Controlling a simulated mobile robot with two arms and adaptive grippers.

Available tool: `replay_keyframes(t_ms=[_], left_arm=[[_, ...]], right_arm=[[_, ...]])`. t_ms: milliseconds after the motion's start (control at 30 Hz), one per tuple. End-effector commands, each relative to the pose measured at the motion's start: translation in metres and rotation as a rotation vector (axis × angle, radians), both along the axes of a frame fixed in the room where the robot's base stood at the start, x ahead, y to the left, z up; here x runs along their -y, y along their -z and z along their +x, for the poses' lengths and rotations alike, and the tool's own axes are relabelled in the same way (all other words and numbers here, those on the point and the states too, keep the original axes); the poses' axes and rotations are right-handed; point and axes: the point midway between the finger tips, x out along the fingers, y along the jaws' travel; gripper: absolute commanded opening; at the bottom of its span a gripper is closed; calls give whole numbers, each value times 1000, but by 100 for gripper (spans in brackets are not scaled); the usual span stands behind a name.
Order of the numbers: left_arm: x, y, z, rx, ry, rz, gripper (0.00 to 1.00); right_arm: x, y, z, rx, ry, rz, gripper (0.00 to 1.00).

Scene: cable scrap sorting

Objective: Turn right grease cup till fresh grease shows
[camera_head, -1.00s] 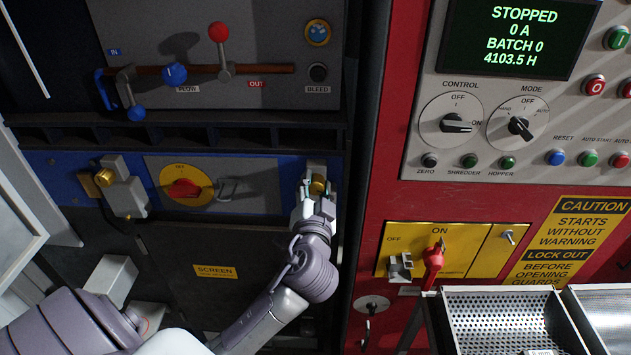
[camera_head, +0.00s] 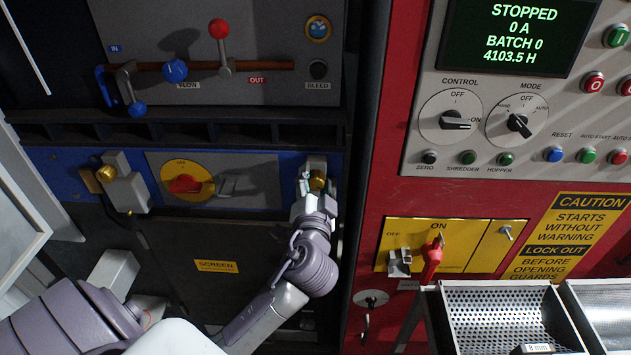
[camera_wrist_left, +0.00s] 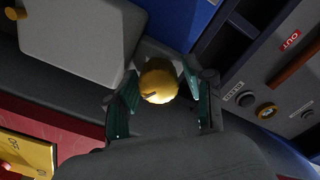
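The right grease cup (camera_head: 318,180) is a round brass knob at the right end of the blue panel. My left gripper (camera_head: 316,188) is at this cup, one finger on each side of it. In the left wrist view the cup (camera_wrist_left: 158,80) sits between the tips of the green-padded fingers (camera_wrist_left: 160,78). Narrow gaps seem to show beside it, so the fingers look open around it; contact is hard to judge. A short dark mark shows on the cup's face. I see no clear grease. The left grease cup (camera_head: 105,174) is beside a grey bracket. My right gripper is out of view.
A yellow plate with a red rotary switch (camera_head: 185,184) and a grey handle lies between the cups. Above are a dark slotted ledge (camera_head: 200,133) and a lever panel (camera_head: 270,88). A red cabinet (camera_head: 385,190) stands right, with perforated trays (camera_head: 500,292) below. The screen reads STOPPED.

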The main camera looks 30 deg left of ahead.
Motion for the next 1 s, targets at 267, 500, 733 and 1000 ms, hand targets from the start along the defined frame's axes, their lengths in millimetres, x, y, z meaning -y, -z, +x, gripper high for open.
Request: replay_keyframes(t_ms=[267, 500, 733, 1000], left_arm=[[1, 3, 0, -7, 1, -3, 63], [2, 3, -2, -6, 1, -4, 63], [16, 3, -25, -7, 3, -5, 63], [37, 2, -58, -5, 4, -4, 63]], right_arm=[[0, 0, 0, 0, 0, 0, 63], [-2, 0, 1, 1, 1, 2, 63], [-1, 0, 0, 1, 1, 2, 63], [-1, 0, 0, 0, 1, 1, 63]])
